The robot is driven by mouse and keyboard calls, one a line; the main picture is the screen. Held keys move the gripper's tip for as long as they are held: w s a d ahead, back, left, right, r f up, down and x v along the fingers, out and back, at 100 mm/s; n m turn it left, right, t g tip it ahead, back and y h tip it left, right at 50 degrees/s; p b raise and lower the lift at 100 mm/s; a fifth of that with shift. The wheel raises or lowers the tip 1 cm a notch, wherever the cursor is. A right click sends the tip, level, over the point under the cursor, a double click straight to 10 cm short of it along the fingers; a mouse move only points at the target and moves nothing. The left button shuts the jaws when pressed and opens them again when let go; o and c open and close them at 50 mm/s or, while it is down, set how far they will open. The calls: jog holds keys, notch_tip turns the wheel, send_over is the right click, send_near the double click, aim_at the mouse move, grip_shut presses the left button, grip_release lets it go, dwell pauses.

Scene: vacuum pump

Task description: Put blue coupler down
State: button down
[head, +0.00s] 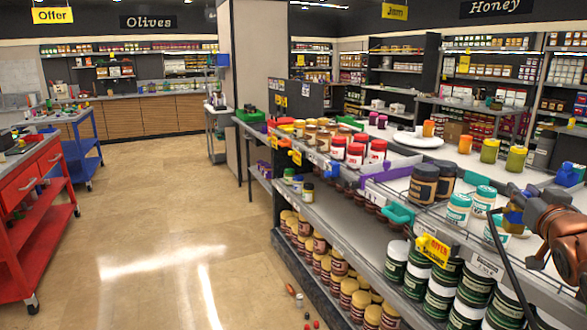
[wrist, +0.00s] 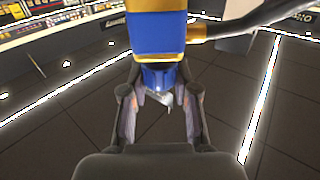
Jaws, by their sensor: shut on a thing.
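The blue coupler (wrist: 158,38) fills the top middle of the wrist view. It is a blue body with gold bands, and a dark pipe or hose runs off to its right. My gripper (wrist: 160,88) is shut on its narrower lower end, with a dark finger on each side. A small grey part shows between the fingers. In the head view a blue and yellow piece (head: 513,217) shows at the end of my arm at the right edge, in front of the shelf. My fingers cannot be made out there.
A long shelf counter (head: 345,215) with jars, cans and price tags runs along the right. A white plate (head: 418,139) lies on its top. A red cart (head: 30,215) and a blue cart (head: 75,145) stand at left. The floor (head: 165,220) between is mostly clear.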

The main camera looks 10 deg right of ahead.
jog(key=w+a+f+n+t+y+p, duration=0.1)
jog(key=w+a+f+y+p, duration=0.15)
jog(key=w+a, duration=0.55)
jog(key=w+a+f+n+y+p, duration=0.1)
jog(key=w+a+f, duration=0.3)
jog(key=w, duration=0.7)
jog(key=w+a+f+n+y+p, duration=0.1)
jog(key=w+a, duration=0.4)
jog(key=a, duration=0.6)
jog(key=w+a+f+n+y+p, duration=0.1)
jog(key=w+a, duration=0.4)
jog(key=a, duration=0.6)
notch_tip(320, 180, down, 2)
jog(key=shift+w+a+f+y, duration=0.2)
jog(key=shift+a+f+y, duration=0.05)
jog(key=shift+y, duration=0.4)
jog(key=shift+r, duration=0.1)
